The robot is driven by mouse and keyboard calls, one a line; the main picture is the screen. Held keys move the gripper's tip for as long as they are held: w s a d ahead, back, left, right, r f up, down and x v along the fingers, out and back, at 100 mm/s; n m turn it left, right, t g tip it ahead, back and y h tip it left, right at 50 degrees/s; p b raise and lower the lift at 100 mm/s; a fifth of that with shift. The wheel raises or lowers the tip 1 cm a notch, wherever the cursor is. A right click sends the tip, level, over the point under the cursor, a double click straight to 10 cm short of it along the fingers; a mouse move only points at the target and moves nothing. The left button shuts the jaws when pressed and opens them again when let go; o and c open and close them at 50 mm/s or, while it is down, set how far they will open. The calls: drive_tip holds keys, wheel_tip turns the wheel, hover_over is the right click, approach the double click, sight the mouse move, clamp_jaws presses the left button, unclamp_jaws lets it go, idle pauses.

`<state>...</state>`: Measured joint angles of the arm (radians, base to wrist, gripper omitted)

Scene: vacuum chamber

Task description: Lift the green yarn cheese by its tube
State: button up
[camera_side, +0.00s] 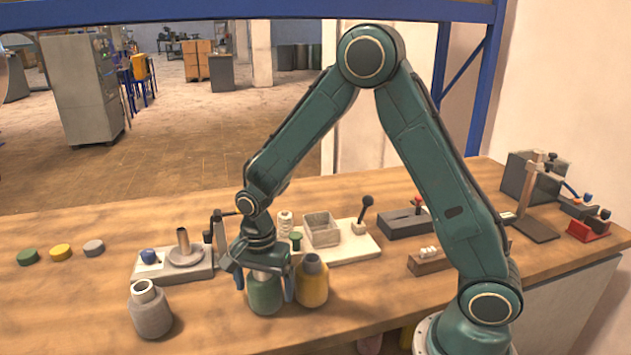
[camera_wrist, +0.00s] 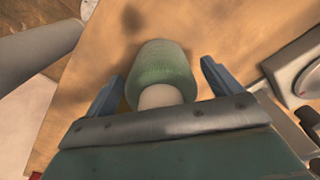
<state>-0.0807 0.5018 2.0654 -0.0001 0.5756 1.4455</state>
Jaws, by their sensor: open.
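The green yarn cheese (camera_side: 265,297) stands upright on the wooden table in the side view, directly below my gripper (camera_side: 264,285). My gripper points down over it, with one blue-grey finger on each side. In the wrist view the green yarn cheese (camera_wrist: 163,62) and its pale tube (camera_wrist: 160,96) lie between the spread fingers of my gripper (camera_wrist: 162,73). Gaps show between both fingers and the tube there. The tube is hidden behind my gripper in the side view.
A yellow yarn cheese (camera_side: 313,287) stands close to the right of my gripper. A grey one (camera_side: 150,314) stands further left, with bare table between. A grey base with a spindle (camera_side: 184,250) and a white board (camera_side: 352,247) with a tray (camera_side: 321,232) lie behind.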

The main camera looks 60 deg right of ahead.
idle(0.4)
drive_tip(key=c, duration=1.1)
drive_tip(key=shift+r, duration=0.1)
wheel_tip(320, 180, up, 20)
drive_tip(key=shift+f, duration=0.1)
idle(0.5)
